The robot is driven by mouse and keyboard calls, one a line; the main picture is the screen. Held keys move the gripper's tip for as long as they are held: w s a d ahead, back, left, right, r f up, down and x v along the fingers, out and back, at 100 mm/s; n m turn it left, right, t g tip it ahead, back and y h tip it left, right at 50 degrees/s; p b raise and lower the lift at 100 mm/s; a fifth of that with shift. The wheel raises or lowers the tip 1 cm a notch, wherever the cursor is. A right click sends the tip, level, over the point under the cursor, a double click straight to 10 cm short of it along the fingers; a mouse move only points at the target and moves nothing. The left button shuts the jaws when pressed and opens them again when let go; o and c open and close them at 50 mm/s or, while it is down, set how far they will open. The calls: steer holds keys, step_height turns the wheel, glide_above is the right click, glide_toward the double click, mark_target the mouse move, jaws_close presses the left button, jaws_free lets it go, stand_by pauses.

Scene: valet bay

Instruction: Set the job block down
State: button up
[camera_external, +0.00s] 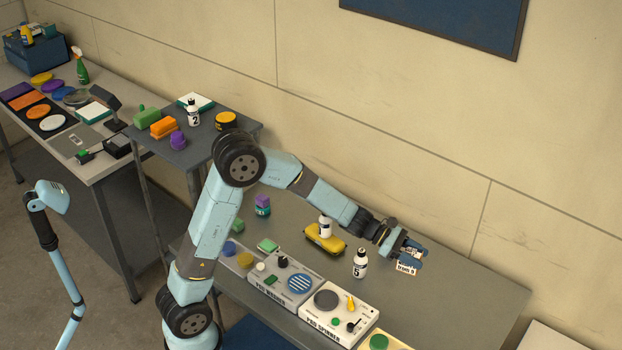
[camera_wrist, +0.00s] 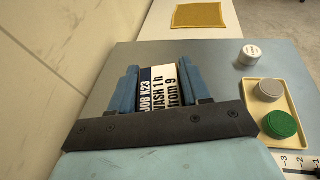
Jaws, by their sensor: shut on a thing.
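The job block (camera_wrist: 171,87) is a small block with a white and dark blue face, lettered "JOB N:23 WASH 1h from 9". My gripper (camera_wrist: 165,85) has its two blue fingers shut on it, one on each side. In the external view my gripper (camera_external: 408,256) is over the right part of the grey bench (camera_external: 470,290), and the block's white lettered face (camera_external: 406,268) shows between the fingers. I cannot tell whether the block touches the bench top.
A white bottle marked 5 (camera_external: 360,263) stands left of my gripper, with a yellow car-shaped object (camera_external: 324,238) beyond. The pad spinner (camera_external: 338,312) is at the front. In the wrist view, a white round container (camera_wrist: 249,55) and a cream tray (camera_wrist: 282,87) lie right. The right bench end looks bare.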

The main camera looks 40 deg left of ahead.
steer(key=s+a+t, duration=0.1)
steer(key=s+a, duration=0.1)
steer(key=a, duration=3)
steer(key=s+a+n+t, duration=0.1)
steer(key=s+a+n, duration=0.1)
steer(key=s+a, duration=2)
steer(key=shift+y, duration=0.3)
steer(key=shift+w+a+f, duration=0.25)
steer(key=shift+w+f, duration=1.45)
steer(key=shift+w, duration=0.45)
steer(key=shift+w+a+f, duration=0.25)
steer(key=shift+w+f, duration=1.5)
steer(key=shift+w, duration=0.45)
steer(key=shift+w+a+f, duration=0.25)
steer(key=shift+w+f, duration=1.45)
steer(key=shift+w, duration=0.45)
steer(key=shift+f+t, duration=0.3)
steer(key=shift+f, duration=1.1)
steer(key=shift+f, duration=0.1)
